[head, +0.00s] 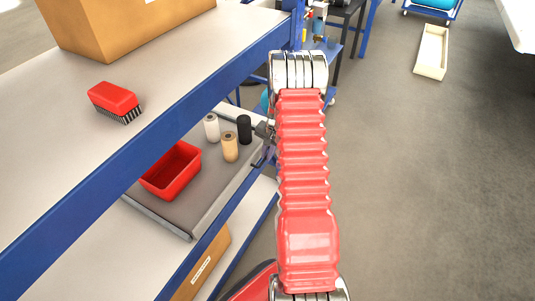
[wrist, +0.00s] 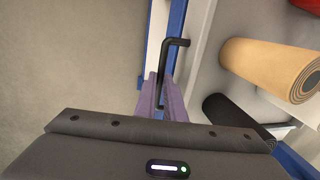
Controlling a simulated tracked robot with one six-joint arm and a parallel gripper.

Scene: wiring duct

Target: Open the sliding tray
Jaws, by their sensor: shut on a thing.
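The sliding tray (head: 205,187) is a grey tray on the level below the upper shelf in the head view. It holds a red bin (head: 171,170) and white, tan and black rolls. In the wrist view, a black bar handle (wrist: 176,44) stands at the tray's edge, beside the tan roll (wrist: 265,66) and black roll (wrist: 232,112). My gripper (wrist: 162,98) has its purplish fingers shut on the lower part of this handle. In the head view my gripper (head: 264,131) is partly hidden behind my red-sleeved arm, at the tray's right end.
A blue-edged upper shelf (head: 165,135) overhangs the tray and carries a red brush (head: 115,101) and a cardboard box (head: 125,22). Another box (head: 203,262) sits on the level below. Grey floor (head: 420,180) is open to the right; a long cream box (head: 432,52) lies farther back.

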